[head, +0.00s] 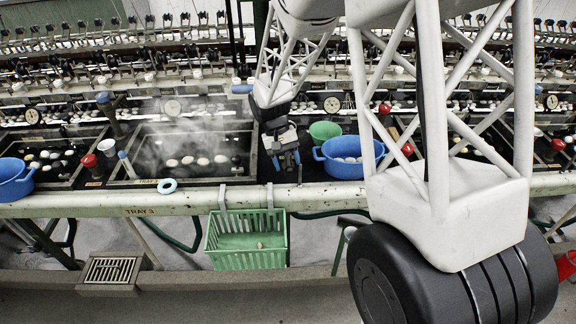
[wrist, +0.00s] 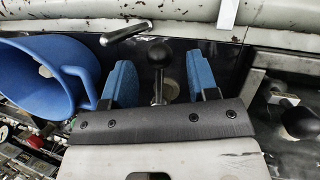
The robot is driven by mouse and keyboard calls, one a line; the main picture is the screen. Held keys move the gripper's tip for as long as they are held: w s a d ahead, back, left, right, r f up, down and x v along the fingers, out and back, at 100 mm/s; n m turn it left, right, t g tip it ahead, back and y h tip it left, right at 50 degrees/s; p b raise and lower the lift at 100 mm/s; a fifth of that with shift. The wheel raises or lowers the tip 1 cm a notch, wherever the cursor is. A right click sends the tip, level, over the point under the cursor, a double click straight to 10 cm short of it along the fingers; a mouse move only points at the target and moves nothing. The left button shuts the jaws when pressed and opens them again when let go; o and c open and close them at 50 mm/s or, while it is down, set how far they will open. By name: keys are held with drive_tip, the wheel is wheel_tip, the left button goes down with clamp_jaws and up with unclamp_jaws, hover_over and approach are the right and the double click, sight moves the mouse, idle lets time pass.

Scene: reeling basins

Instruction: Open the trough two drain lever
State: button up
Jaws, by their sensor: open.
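My gripper (head: 286,160) is open, fingers down at the deck between the steaming basin and the blue tub. In the wrist view its two blue fingers (wrist: 160,75) stand on either side of a lever with a black ball knob (wrist: 160,52) and metal stem. A gap shows on both sides of the knob; the fingers do not appear to touch it. I cannot read a label telling which trough this lever serves. A metal bar handle (wrist: 125,32) lies close to the left fingertip.
A blue tub (head: 348,157) is close right of my gripper; its handle comes near the left finger in the wrist view (wrist: 45,75). A green bowl (head: 325,131) stands behind. Another black knob (wrist: 301,121) is at the right. A green basket (head: 246,240) hangs from the front rail (head: 330,196).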

drive_tip(key=shift+x, duration=0.9)
drive_tip(key=shift+c, duration=0.5)
clamp_jaws()
